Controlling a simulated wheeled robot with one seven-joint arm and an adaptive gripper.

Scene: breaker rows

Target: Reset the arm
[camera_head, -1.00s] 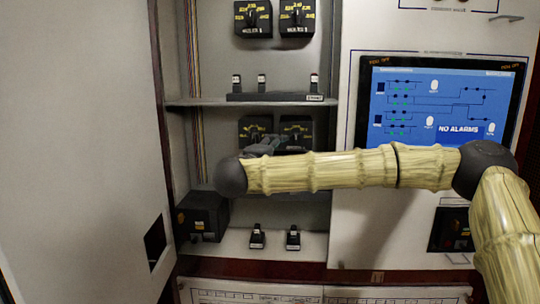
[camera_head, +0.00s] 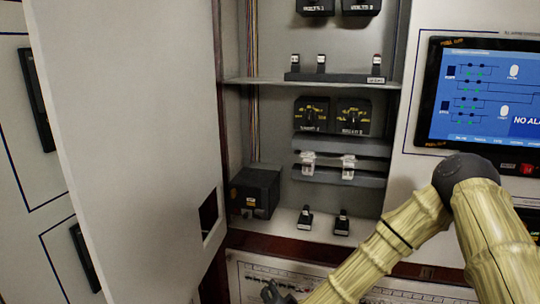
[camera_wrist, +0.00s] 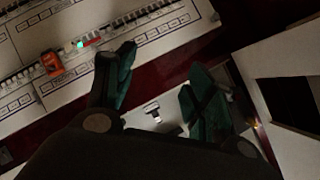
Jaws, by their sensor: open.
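My arm reaches down from the right in the head view, its elbow in front of the panel under the screen. My gripper (camera_head: 275,292) is at the bottom edge of the head view, low in front of the lower panel and below the open cabinet. In the wrist view my gripper (camera_wrist: 163,68) shows two dark green fingers spread apart with nothing between them. A small switch on the light cabinet floor (camera_wrist: 155,112) shows past the fingers.
The cabinet door (camera_head: 125,150) stands open at the left. The cabinet holds dials (camera_head: 311,115), small switches (camera_head: 305,218) and a black box (camera_head: 255,192). A blue screen (camera_head: 485,90) is at the right. Breaker rows (camera_wrist: 115,28) and an orange tag (camera_wrist: 52,63) show in the wrist view.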

